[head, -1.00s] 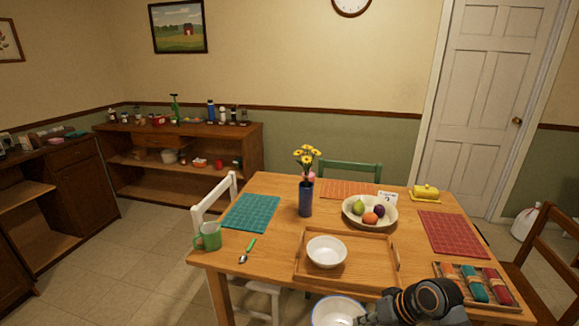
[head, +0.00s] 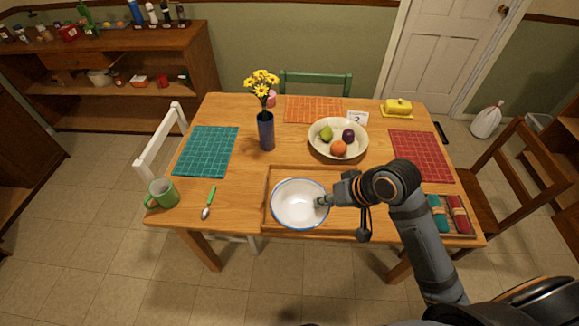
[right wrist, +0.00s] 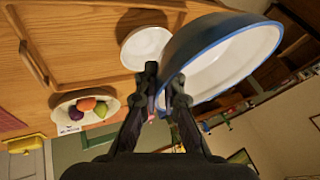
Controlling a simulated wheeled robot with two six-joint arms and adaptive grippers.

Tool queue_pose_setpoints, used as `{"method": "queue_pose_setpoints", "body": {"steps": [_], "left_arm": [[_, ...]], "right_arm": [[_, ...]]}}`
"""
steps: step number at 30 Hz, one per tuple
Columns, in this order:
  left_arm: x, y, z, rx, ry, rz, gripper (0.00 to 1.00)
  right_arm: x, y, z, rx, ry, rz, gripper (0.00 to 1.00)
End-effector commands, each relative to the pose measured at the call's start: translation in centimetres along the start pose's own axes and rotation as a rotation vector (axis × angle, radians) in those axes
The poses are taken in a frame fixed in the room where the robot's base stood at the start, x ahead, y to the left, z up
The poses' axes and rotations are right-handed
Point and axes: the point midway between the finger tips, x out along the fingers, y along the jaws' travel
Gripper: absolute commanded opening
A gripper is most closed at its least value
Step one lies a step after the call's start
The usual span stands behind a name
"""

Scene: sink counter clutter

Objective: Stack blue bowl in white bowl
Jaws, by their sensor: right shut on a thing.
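My right gripper (head: 322,201) is shut on the rim of the blue bowl (head: 299,204), which is white inside with a blue rim. In the right wrist view, the gripper (right wrist: 163,88) pinches the wall of the blue bowl (right wrist: 190,50), whose outside is dark blue. The head view shows the blue bowl over the wooden tray. The white bowl (right wrist: 146,47) shows in the right wrist view on the tray, apart from the blue bowl. In the head view the white bowl is hidden by the blue bowl. My left gripper is not in view.
The wooden tray (head: 268,190) lies at the table's front edge. A green mug (head: 161,194) and a spoon (head: 208,204) are on the left. A case of rolled cloths (head: 439,214) is on the right.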

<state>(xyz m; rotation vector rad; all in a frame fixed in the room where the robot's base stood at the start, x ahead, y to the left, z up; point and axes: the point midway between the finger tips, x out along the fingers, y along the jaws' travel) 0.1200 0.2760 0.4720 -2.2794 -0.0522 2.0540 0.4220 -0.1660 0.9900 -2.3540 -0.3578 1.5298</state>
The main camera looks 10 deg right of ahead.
Motion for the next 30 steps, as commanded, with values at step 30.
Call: {"method": "queue_pose_setpoints", "body": {"steps": [30], "left_arm": [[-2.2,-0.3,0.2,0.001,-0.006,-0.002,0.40]], "right_arm": [[11.1,7.9,-8.5,0.003,0.005,-0.001,0.00]]}}
